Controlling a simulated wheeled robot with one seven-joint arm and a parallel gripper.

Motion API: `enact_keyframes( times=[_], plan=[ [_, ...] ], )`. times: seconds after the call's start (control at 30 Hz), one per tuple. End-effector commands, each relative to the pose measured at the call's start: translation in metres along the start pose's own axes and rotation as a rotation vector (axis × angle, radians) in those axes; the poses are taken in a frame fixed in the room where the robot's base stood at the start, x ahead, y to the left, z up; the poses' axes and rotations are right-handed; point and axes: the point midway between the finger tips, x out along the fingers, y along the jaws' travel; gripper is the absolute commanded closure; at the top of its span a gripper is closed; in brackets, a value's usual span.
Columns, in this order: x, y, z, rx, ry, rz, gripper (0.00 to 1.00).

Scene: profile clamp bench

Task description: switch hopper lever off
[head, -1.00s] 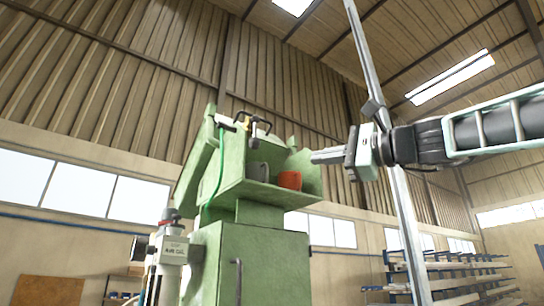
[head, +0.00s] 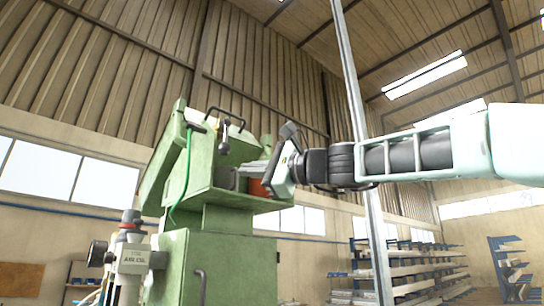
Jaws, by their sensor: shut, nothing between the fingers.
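A green machine (head: 216,262) stands left of centre, with an open-fronted hopper box (head: 215,165) on top. A dark lever (head: 224,135) with a rounded end sits upright on the box's upper edge; I cannot tell its on or off side. My gripper (head: 243,171) is shut and empty, reaching in from the right with its fingers pointing left. The fingertips are at the box's open front, below and right of the lever and apart from it. They partly hide a red-orange container (head: 257,188) in the box.
An air-oil unit (head: 133,260) stands at lower left. A grey post (head: 366,150) rises behind my arm. Racks (head: 420,268) stand at the back right.

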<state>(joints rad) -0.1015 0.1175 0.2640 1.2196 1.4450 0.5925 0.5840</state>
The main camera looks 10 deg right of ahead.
Motion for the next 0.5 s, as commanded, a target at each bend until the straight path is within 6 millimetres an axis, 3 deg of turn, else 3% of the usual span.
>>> enact_keyframes(
  times=[0.03, 0.2, 0.5],
  plan=[
    [0.001, -0.005, 0.015, -0.003, -0.006, -0.001, 1.00],
    [0.004, -0.003, 0.029, -0.002, -0.004, -0.001, 1.00],
    [0.005, 0.000, 0.033, -0.002, -0.002, -0.002, 1.00]
  ],
)
